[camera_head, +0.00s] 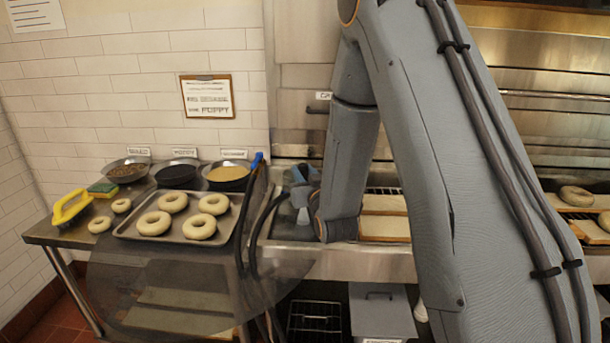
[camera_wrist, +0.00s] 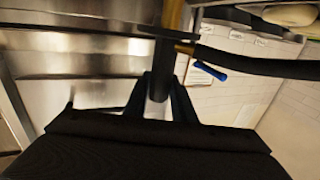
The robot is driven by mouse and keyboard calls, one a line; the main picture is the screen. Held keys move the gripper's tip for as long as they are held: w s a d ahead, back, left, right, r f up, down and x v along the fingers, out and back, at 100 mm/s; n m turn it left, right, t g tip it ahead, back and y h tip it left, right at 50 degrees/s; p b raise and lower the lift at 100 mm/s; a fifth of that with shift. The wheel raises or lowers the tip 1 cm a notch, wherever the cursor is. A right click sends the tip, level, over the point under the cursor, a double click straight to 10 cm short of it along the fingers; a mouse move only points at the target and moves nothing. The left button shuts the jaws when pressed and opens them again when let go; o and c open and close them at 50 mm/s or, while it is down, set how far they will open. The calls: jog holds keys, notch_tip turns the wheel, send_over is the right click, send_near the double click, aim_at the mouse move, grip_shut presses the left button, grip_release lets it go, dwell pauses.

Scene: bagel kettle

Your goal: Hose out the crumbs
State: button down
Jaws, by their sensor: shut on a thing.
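The black hose (camera_head: 252,225) loops down over the basin's front edge, left of my gripper. It also crosses the upper right of the wrist view (camera_wrist: 265,66). A blue lever (camera_head: 257,160) stands by the hose; it also shows in the wrist view (camera_wrist: 209,70). I cannot make out crumbs or water.
A tray (camera_head: 125,232) of bagels lies on the left table, with topping bowls (camera_head: 228,172) behind. A yellow-handled tool (camera_head: 72,207) and a sponge (camera_head: 102,188) lie at its left. Boards (camera_head: 383,203) and bagels (camera_head: 577,196) are at right. A grey bin (camera_head: 382,310) stands below.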

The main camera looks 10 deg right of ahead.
jog(key=shift+w+d, duration=0.25)
jog(key=shift+w, duration=0.5)
jog(key=s+a, duration=0.3)
jog(key=s, duration=0.6)
dwell(1.5)
jog(key=shift+s, duration=0.1)
dwell(0.6)
jog(key=shift+a, duration=0.15)
